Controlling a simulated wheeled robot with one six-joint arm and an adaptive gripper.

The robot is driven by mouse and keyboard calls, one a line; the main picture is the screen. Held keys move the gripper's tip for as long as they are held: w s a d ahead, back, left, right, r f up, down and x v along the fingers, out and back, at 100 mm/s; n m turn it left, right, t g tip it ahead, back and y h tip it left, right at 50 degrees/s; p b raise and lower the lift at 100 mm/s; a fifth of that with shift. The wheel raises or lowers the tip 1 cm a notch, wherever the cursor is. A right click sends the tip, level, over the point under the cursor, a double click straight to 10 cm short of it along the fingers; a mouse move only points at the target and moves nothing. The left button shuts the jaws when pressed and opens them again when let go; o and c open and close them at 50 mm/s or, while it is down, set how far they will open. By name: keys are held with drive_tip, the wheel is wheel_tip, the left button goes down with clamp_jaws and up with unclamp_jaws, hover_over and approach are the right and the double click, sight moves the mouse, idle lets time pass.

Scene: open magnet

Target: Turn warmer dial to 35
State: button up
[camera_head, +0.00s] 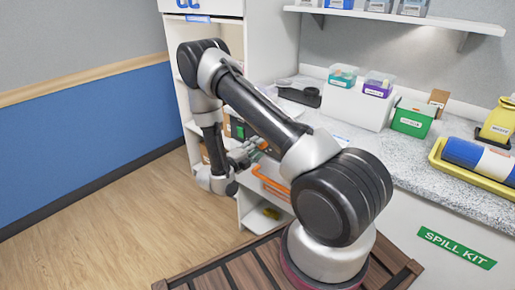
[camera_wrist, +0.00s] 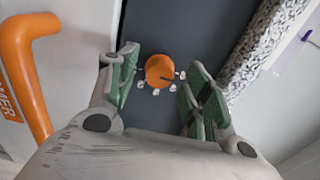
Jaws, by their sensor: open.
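The warmer dial is a round orange knob (camera_wrist: 160,71) on a dark grey panel in the wrist view. A thin dark pointer line shows on its face toward the right. Small white labels sit around its lower and right edge; their numbers are too small to read. My gripper (camera_wrist: 159,60) is open, with one green-padded finger to the left of the dial and one to the right. Both fingers look apart from the knob. In the head view my gripper (camera_head: 246,155) is low beside the cabinet front, and the dial cannot be clearly made out.
An orange handle (camera_wrist: 30,75) stands out on the white warmer front left of my gripper. A speckled counter edge (camera_wrist: 262,45) runs along the right. The counter (camera_head: 450,150) holds bins and a yellow tray (camera_head: 470,172). Open wooden floor (camera_head: 110,215) lies left.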

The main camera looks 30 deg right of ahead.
drive_tip(key=v, duration=1.1)
drive_tip(key=s+d+f+m+g, duration=0.1)
drive_tip(key=s+d+m+g, duration=0.2)
drive_tip(key=s+m+g, duration=0.35)
drive_tip(key=s+d+r+m+g+y, duration=0.2)
drive_tip(key=s+r+m+g+y, duration=0.4)
drive_tip(key=m, duration=0.8)
drive_tip(key=s+r+m+t+y, duration=0.3)
drive_tip(key=s+r+m, duration=0.2)
drive_tip(key=r, duration=0.4)
drive_tip(key=s+r+m+t+y, duration=0.4)
drive_tip(key=r+m, duration=0.4)
drive_tip(key=r, duration=0.2)
drive_tip(key=s+r+m+t+y, duration=0.3)
drive_tip(key=s+r+m+y, duration=0.1)
drive_tip(key=r, duration=0.5)
drive_tip(key=s+m, duration=0.1)
drive_tip(key=m, duration=0.1)
drive_tip(key=shift+s+a+r+m+t, duration=0.25)
drive_tip(key=shift+s+a+m+t, duration=0.05)
drive_tip(key=shift+a+m+t, duration=0.1)
